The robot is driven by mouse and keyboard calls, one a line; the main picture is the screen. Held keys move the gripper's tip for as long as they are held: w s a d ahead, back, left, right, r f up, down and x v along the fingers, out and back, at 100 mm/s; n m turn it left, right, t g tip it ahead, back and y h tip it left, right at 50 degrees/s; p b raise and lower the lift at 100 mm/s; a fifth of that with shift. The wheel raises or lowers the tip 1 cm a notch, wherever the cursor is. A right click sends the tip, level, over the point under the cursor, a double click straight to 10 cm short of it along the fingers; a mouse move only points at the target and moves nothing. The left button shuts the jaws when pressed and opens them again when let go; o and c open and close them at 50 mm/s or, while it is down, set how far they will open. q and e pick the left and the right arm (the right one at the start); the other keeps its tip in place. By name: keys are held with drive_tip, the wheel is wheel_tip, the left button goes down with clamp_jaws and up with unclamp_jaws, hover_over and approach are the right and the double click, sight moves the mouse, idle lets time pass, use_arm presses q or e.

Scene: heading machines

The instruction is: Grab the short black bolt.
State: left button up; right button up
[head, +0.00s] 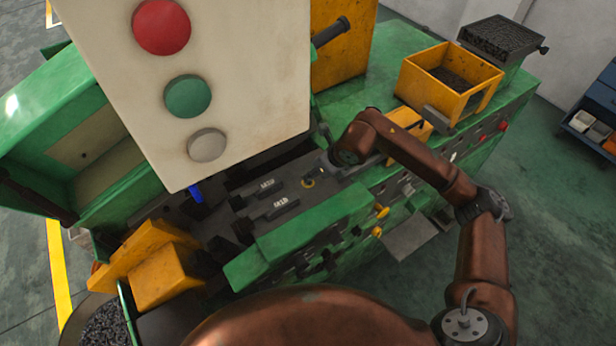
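I cannot pick out a single short black bolt. Many small dark pieces (102,328), which may be bolts, lie in a round container at the bottom left; they are too small to tell apart. My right arm reaches in from the right over the green machine, and its brown wrist (362,137) is above the machine's dark middle channel. My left gripper is not in view.
A white panel (240,70) with red, green and grey buttons blocks much of the upper left. A yellow box (412,76) with dark contents stands on the machine top (388,50). Yellow blocks (150,262) stick out at lower left.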

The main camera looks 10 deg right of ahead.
drive_tip(key=shift+p+x, duration=0.45)
drive_tip(key=shift+x, duration=1.3)
drive_tip(key=shift+s+a, duration=0.15)
drive_tip(key=shift+a, duration=0.05)
drive_tip(key=shift+c, duration=0.6)
clamp_jaws()
